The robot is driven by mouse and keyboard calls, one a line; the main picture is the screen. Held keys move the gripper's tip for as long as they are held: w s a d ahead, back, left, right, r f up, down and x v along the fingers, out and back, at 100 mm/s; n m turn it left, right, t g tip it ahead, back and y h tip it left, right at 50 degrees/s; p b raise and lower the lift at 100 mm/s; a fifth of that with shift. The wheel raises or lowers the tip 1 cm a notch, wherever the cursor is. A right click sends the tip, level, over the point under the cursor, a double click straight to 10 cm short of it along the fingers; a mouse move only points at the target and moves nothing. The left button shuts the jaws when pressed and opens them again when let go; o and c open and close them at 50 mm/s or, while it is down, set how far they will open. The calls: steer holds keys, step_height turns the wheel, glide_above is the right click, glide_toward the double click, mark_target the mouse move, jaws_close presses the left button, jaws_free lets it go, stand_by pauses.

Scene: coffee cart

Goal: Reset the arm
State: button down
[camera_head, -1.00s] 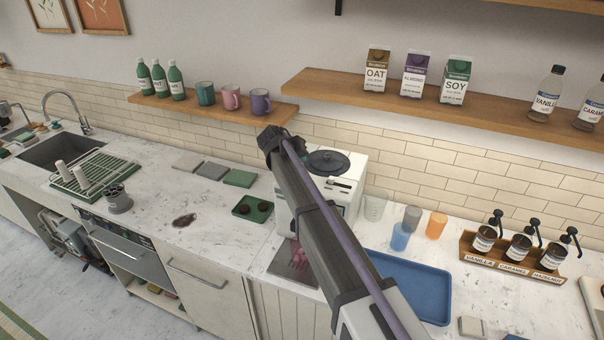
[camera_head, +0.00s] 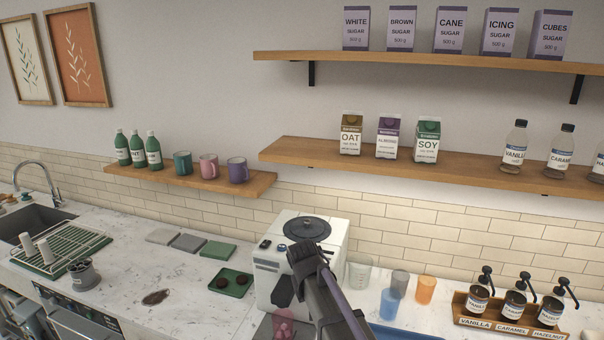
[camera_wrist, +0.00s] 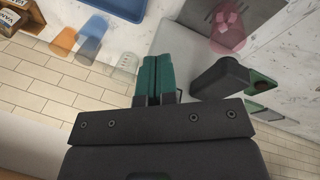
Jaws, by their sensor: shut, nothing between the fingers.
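My arm rises from the bottom centre in the head view, in front of the white coffee machine (camera_head: 322,231). The gripper fingers cannot be made out there. In the wrist view my gripper (camera_wrist: 153,58) shows as two teal fingers side by side, shut and empty. The fingers appear over the counter, between the cups and a dark grey part (camera_wrist: 222,77) whose identity I cannot tell.
A blue tray (camera_wrist: 118,7), an orange cup (camera_head: 426,290), a blue cup (camera_head: 389,304) and a syrup rack (camera_head: 512,329) are right of the machine. A green tray (camera_head: 241,291) is left. Shelves hold mugs (camera_head: 238,170) and milk cartons (camera_head: 388,138).

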steer(key=s+d+f+m+g+y+b, duration=0.1)
steer(key=s+d+f+b, duration=0.4)
steer(key=s+d+f, duration=0.2)
steer(key=s+d+f+m+g+y+b, duration=0.1)
steer(key=s+d+f+b, duration=0.4)
steer(key=s, duration=0.6)
step_height(320, 180, down, 2)
steer(key=shift+d+f+m, duration=0.1)
steer(key=shift+d+m, duration=0.2)
steer(key=shift+d, duration=0.55)
